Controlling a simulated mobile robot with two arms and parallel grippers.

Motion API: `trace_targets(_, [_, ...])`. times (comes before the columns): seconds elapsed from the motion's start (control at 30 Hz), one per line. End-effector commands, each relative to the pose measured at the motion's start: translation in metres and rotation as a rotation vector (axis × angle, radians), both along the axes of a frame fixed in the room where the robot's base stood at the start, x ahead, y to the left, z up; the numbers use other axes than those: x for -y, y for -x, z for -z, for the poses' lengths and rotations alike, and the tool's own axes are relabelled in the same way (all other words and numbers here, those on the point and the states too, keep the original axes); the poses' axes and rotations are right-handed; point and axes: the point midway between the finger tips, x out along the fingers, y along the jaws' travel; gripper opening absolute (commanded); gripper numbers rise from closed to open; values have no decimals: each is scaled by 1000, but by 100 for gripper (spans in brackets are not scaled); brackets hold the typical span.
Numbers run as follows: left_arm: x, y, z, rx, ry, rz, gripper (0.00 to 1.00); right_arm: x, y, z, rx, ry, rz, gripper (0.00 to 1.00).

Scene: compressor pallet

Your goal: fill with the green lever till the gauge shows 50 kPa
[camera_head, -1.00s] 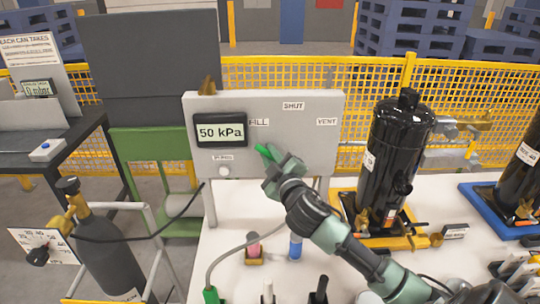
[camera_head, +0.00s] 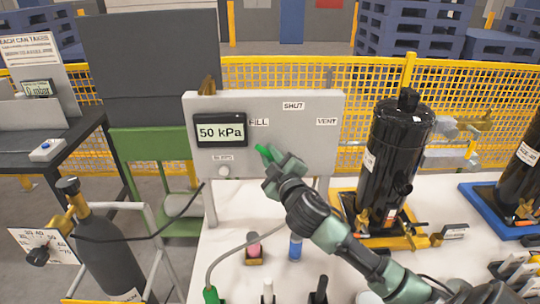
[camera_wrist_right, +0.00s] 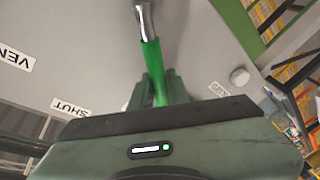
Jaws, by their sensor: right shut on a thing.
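The green lever (camera_head: 263,151) is on the grey panel (camera_head: 280,160) and points toward the FILL label, up and to the left. The gauge (camera_head: 220,131) on the panel reads 50 kPa. My right gripper (camera_head: 275,160) is at the lever, in front of the panel. In the right wrist view the lever's green handle (camera_wrist_right: 152,65) runs between the fingers of my right gripper (camera_wrist_right: 158,92), which is shut on it. The lever's metal end (camera_wrist_right: 144,20) meets the panel. My left gripper is not in view.
A black compressor (camera_head: 392,165) stands on a yellow base right of the panel. A grey gas cylinder (camera_head: 100,245) with a hose is at the lower left. Small bottles and a green-ended hose (camera_head: 210,294) are on the white table (camera_head: 225,250). A yellow mesh fence (camera_head: 280,75) runs behind.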

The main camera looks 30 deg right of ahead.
Motion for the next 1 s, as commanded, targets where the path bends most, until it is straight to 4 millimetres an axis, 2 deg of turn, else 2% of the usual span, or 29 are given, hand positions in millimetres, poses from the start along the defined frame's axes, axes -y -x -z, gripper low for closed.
trace_targets(0.47, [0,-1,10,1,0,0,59,5,3,-3,59,-103,1,0])
trace_targets(1.0, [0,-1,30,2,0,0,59,31,20,-22,301,-500,2,0])
